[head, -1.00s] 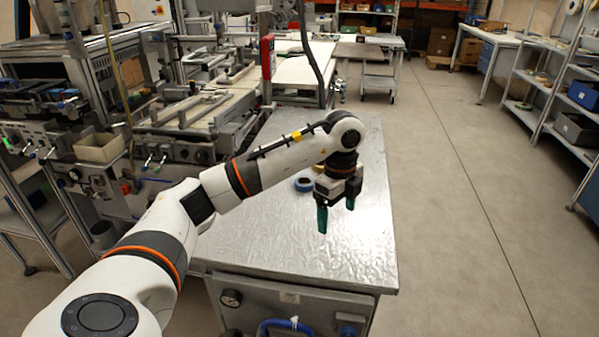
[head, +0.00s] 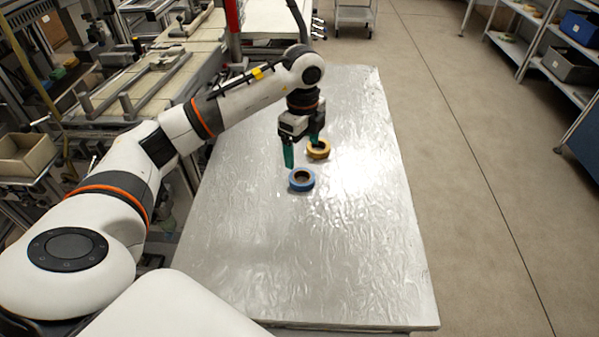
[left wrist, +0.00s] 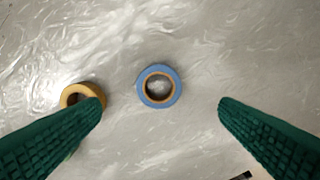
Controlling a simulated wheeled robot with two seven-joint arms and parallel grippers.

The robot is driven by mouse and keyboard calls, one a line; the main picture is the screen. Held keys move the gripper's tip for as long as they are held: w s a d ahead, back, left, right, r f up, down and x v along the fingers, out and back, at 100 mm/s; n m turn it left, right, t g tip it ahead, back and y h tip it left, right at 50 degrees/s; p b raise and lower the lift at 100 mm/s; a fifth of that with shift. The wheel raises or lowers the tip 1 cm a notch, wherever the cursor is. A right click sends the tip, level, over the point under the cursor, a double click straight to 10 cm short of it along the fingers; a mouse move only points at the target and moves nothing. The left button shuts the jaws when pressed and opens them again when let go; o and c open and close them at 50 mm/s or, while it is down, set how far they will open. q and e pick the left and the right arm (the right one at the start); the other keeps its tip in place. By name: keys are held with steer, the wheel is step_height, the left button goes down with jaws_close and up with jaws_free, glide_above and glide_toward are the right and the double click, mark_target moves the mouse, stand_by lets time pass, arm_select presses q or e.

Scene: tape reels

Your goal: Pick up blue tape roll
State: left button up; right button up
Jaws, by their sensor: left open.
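The blue tape roll (head: 302,180) lies flat on the silver table (head: 330,270). In the left wrist view the blue roll (left wrist: 141,88) shows whole, with a brown inner core, between and beyond the two green fingertips. My left gripper (head: 302,158) is open and empty above the table, near the blue roll and apart from it. A yellow tape roll (head: 318,149) lies just behind the blue one, close to the gripper's right finger. In the left wrist view the yellow roll (left wrist: 82,91) is partly hidden by the left finger. My right gripper is not seen.
The table's front and right parts are bare. Machinery with a conveyor frame (head: 130,85) stands along the left. Shelves with a blue bin (head: 580,28) are at the far right, across open floor (head: 480,150).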

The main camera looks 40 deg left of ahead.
mark_target(303, 173)
arm_select(q)
step_height(303, 173, down, 4)
steer(key=shift+s+r, duration=0.1)
steer(key=shift+r, duration=0.15)
steer(key=shift+d+f+p, duration=0.1)
steer(key=shift+f+p, duration=0.3)
steer(key=shift+f, duration=0.25)
step_height(303, 173, down, 4)
steer(key=shift+d+r+p, duration=0.15)
steer(key=shift+r+p, duration=0.1)
steer(key=shift+p, duration=0.1)
steer(key=shift+f, duration=0.35)
steer(key=shift+c, duration=0.5)
steer(key=c, duration=1)
